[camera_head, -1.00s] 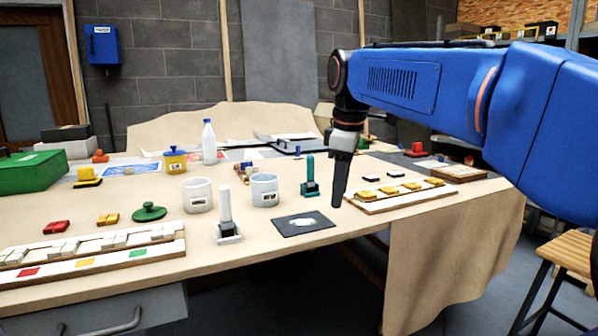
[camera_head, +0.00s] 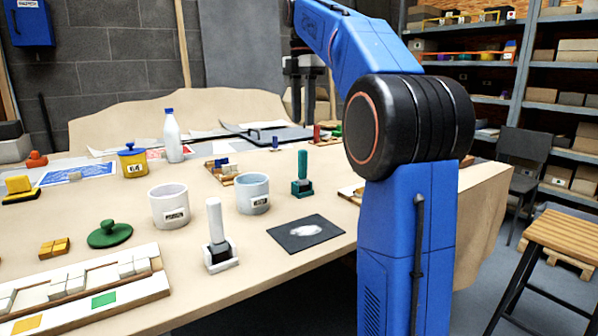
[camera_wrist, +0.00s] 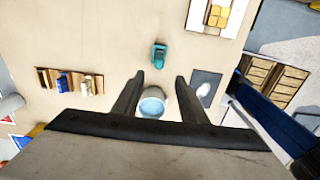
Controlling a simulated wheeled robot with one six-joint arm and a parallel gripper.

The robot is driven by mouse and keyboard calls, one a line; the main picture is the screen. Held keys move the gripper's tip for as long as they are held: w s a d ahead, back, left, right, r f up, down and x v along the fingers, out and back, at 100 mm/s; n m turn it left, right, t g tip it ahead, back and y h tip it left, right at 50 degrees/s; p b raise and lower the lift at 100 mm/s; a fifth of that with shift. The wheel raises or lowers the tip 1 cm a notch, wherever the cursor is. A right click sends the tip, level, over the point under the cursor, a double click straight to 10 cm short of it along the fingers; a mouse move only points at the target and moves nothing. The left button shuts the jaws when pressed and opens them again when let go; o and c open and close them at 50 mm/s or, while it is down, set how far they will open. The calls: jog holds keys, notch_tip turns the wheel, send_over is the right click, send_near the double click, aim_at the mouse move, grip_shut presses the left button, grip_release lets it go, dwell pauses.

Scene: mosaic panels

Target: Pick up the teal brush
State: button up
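The teal brush (camera_head: 303,166) stands upright in a small dark teal holder on the table, right of the white cup labelled "water". In the wrist view the teal brush (camera_wrist: 159,55) is seen from above, just beyond my fingertips and roughly midway between them sideways. My gripper (camera_head: 304,108) is raised above the table in the head view, pointing down. In the wrist view its two fingers (camera_wrist: 161,82) are spread apart with nothing held between them. The brush's bristles are hidden.
The water cup (camera_head: 253,194) and another white cup (camera_head: 170,206) stand left of the brush. A white-handled brush (camera_head: 215,225) stands nearer the front. A dark mat (camera_head: 308,232) with a white patch lies in front of the brush. A milk-white bottle (camera_head: 173,137) stands farther back.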

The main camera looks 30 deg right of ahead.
aim_at(303, 179)
notch_tip(303, 179, down, 16)
jog(key=shift+w+f, duration=0.1)
dwell(0.6)
grip_shut()
